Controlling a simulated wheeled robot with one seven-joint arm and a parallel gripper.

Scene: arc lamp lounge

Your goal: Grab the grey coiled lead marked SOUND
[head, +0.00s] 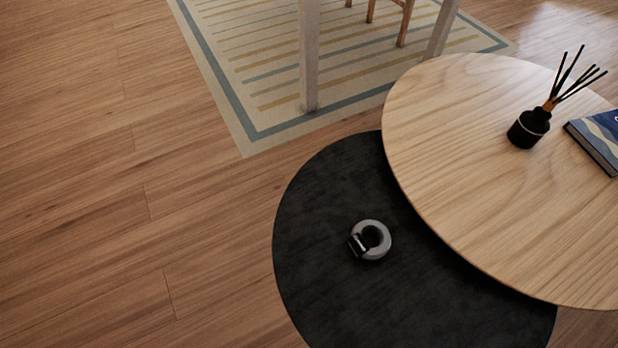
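A grey coiled lead (378,242) lies on the dark round low table (320,285), left of the wooden table's edge. It forms a thick ring with a dark centre. A small black-and-white piece, perhaps a tag or plug, sits at its left side; any lettering is too small to read. My gripper is not in view.
A higher round wooden table (480,170) overlaps the dark table at the right. It carries a black reed diffuser (528,129) and a blue book (600,138). Table or chair legs (309,60) stand on a striped rug (245,100) behind. Wooden floor (120,200) at the left is clear.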

